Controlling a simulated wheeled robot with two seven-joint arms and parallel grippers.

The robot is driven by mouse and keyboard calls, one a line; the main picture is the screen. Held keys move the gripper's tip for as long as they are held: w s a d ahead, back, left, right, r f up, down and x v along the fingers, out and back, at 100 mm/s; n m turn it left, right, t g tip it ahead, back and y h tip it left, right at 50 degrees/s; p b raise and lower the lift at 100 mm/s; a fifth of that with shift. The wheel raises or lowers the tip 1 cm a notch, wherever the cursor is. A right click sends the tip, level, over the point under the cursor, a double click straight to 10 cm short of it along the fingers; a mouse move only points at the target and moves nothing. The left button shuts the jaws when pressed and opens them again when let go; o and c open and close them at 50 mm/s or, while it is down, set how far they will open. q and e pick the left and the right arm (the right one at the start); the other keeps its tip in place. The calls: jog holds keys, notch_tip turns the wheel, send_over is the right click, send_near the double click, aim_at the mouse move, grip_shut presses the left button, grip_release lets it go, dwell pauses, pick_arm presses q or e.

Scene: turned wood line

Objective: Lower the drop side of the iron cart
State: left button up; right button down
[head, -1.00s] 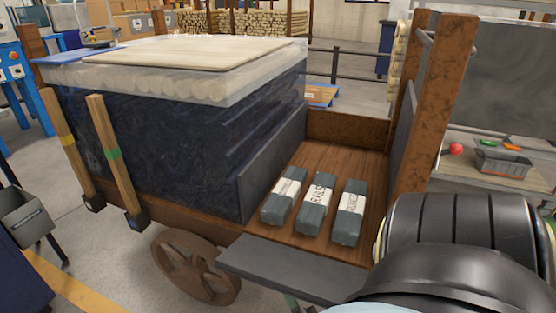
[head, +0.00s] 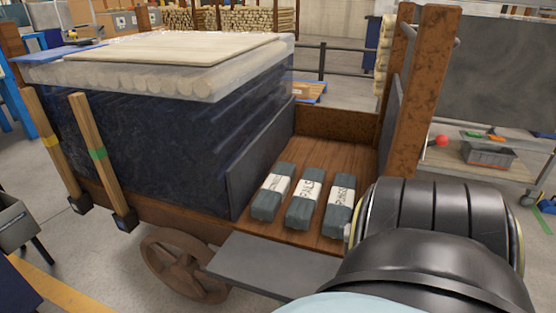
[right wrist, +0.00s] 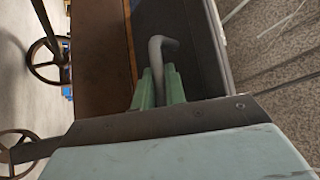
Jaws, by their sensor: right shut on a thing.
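The iron cart (head: 170,228) has a dark load on its left and a wooden bed (head: 330,160) on its right. A flat dark grey panel, which looks like the drop side (head: 270,268), slopes outward from the bed's near edge; its exact angle is hard to tell. In the right wrist view, the green fingers of my right gripper (right wrist: 158,88) are shut on a bent grey rod handle (right wrist: 158,48), beside a dark panel and a brown cart edge. In the head view my right arm hides this gripper. My left gripper is out of view.
Several grey wrapped packs (head: 305,198) lie on the bed. A rusty upright post (head: 425,90) stands at the bed's right end. Two wooden stakes (head: 98,150) lean on the cart's left. A spoked wheel (head: 180,265) is below. A bench with a grey bin (head: 488,152) is at right.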

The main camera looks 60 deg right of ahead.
jog(key=shift+d+r, duration=0.15)
jog(key=shift+d, duration=0.15)
jog(key=c, duration=1.5)
grip_release()
jog(key=shift+o, duration=0.2)
jog(key=shift+a, duration=0.3)
